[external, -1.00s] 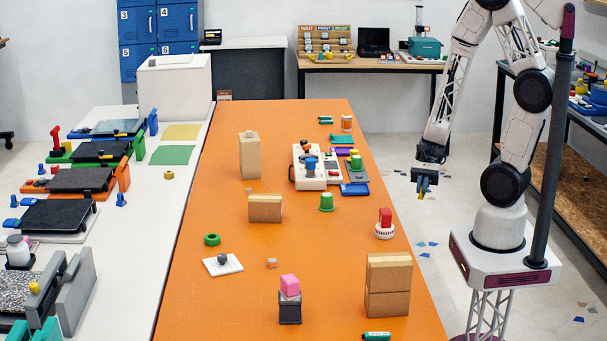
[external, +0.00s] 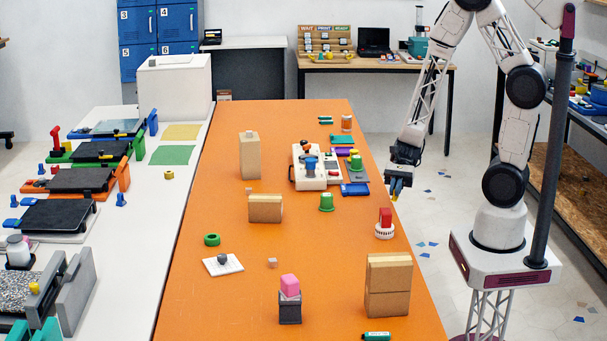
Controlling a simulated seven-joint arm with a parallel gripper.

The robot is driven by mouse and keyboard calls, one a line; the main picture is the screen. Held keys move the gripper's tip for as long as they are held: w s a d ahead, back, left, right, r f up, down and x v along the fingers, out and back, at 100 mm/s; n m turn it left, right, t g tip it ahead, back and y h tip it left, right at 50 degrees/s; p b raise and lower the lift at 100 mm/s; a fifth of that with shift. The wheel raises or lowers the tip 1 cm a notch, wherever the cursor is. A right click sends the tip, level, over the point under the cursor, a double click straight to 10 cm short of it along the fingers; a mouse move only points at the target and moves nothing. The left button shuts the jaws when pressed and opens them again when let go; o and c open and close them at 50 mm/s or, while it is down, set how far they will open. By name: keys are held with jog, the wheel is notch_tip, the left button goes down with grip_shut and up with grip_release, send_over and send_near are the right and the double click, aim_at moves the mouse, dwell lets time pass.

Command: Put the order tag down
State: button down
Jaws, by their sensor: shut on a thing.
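My gripper (external: 398,186) hangs in the air beside the right edge of the orange table (external: 215,285), to the right of the white tray and the blue pad. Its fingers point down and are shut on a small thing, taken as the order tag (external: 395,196). Only a bit of yellow shows between the blue fingers, so its shape and any writing are too small to tell. The fingers appear apart from the table.

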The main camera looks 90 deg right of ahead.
send_over(372, 212)
jog(key=shift+a+f, duration=0.2)
jog(key=shift+f, duration=0.15)
jog(key=shift+f, duration=1.75)
jog(key=shift+f, duration=0.15)
jog(key=c, duration=1.3)
grip_release()
jog(key=shift+o, duration=0.2)
jog(key=shift+r, duration=0.2)
jog(key=shift+v, duration=6)
